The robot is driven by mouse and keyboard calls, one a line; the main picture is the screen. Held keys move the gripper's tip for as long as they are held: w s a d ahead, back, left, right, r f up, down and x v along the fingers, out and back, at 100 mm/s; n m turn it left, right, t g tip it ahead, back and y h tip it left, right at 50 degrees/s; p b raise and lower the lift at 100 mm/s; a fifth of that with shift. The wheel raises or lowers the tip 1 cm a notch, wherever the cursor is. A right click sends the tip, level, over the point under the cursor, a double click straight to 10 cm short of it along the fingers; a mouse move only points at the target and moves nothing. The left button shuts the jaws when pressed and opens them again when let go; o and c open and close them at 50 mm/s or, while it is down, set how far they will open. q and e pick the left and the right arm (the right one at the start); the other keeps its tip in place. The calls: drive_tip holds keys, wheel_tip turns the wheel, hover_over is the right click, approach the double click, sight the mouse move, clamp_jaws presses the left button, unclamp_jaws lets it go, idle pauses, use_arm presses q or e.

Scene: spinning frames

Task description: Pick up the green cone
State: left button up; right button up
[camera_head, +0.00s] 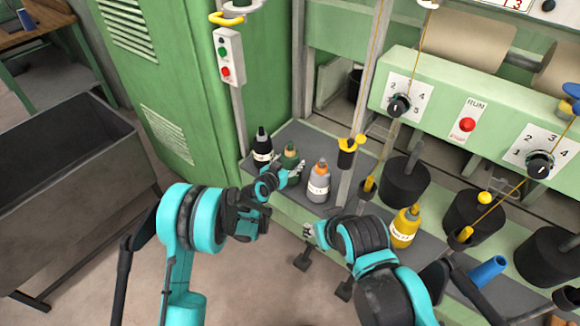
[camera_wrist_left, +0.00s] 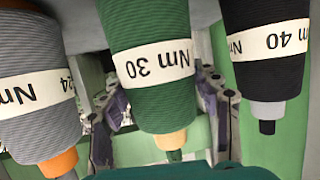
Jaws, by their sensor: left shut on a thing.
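The green cone (camera_head: 290,154) is between a black cone (camera_head: 262,148) and a grey cone with an orange tip (camera_head: 318,182) on the dark grey shelf. In the left wrist view the green cone (camera_wrist_left: 160,100) carries a white "Nm 30" band and has a tan tip. My left gripper (camera_head: 292,174) is shut on the green cone, with one finger on each side of it. Its base is hidden, so I cannot tell whether it touches the shelf. My right gripper (camera_head: 308,234) is in front of the shelf edge, apart from the cones; its jaw opening is unclear.
The grey cone (camera_wrist_left: 40,95) and black cone (camera_wrist_left: 266,60) stand close on either side of the fingers. A yellow cone (camera_head: 405,228) is farther right. A grey bin (camera_head: 65,165) stands at left.

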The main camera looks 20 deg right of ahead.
sight(289, 143)
use_arm(q)
drive_tip(key=shift+r, duration=0.1)
wheel_tip(289, 143, up, 10)
drive_tip(key=p, duration=0.4)
drive_tip(key=shift+a, duration=0.1)
idle(0.4)
